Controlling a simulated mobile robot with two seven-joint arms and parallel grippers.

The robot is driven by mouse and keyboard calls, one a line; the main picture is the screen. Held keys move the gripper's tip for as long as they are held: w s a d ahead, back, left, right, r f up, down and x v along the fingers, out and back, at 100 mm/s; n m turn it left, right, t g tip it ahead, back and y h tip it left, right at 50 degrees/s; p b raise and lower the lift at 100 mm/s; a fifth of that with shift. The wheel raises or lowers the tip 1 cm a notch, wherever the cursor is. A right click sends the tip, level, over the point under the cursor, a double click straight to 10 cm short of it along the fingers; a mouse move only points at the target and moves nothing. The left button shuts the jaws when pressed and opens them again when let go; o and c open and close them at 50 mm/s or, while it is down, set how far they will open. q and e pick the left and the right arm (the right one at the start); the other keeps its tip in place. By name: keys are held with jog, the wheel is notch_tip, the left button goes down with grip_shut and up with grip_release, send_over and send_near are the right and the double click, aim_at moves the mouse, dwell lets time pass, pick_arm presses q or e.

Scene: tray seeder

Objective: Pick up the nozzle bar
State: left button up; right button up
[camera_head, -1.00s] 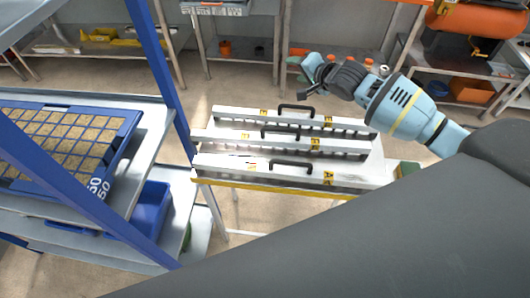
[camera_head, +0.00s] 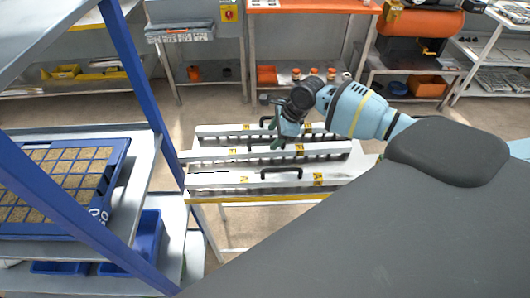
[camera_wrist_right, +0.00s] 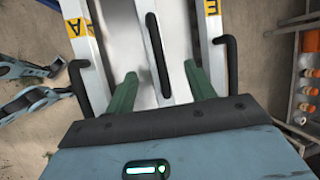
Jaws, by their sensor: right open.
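Three long pale nozzle bars lie side by side on a white table: a front bar (camera_head: 220,181), a middle bar (camera_head: 205,155) and a back bar (camera_head: 217,130). Each has a black handle and yellow letter labels. My right gripper (camera_head: 275,134) is open above the middle bar and hides part of it. In the right wrist view the green fingers of my right gripper (camera_wrist_right: 160,88) are apart, with the middle bar's black handle (camera_wrist_right: 156,50) between and ahead of them. They hold nothing.
A blue-posted rack (camera_head: 140,75) stands at the left, holding a blue seed tray (camera_head: 118,165) and blue bins (camera_head: 148,240). The white table (camera_head: 215,198) has a yellow front edge. Workbenches line the back wall, with open floor before them.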

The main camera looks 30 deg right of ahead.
aim_at(263, 149)
jog(key=shift+s+a+b+x, duration=0.15)
jog(key=shift+b+x, duration=0.1)
jog(key=shift+x, duration=1.4)
jog(key=shift+s+a+b+x, duration=0.15)
jog(key=shift+b+x, duration=0.1)
jog(key=shift+x, duration=1.35)
pick_arm(q)
jog(key=shift+s+f, duration=0.35)
jog(key=shift+f, duration=0.4)
pick_arm(e)
jog(key=shift+c, duration=0.6)
pick_arm(q)
jog(key=shift+w, duration=0.1)
pick_arm(e)
jog(key=shift+w, duration=0.1)
jog(key=c, duration=0.9)
pick_arm(q)
jog(key=shift+r, duration=0.15)
pick_arm(e)
jog(key=shift+r, duration=0.15)
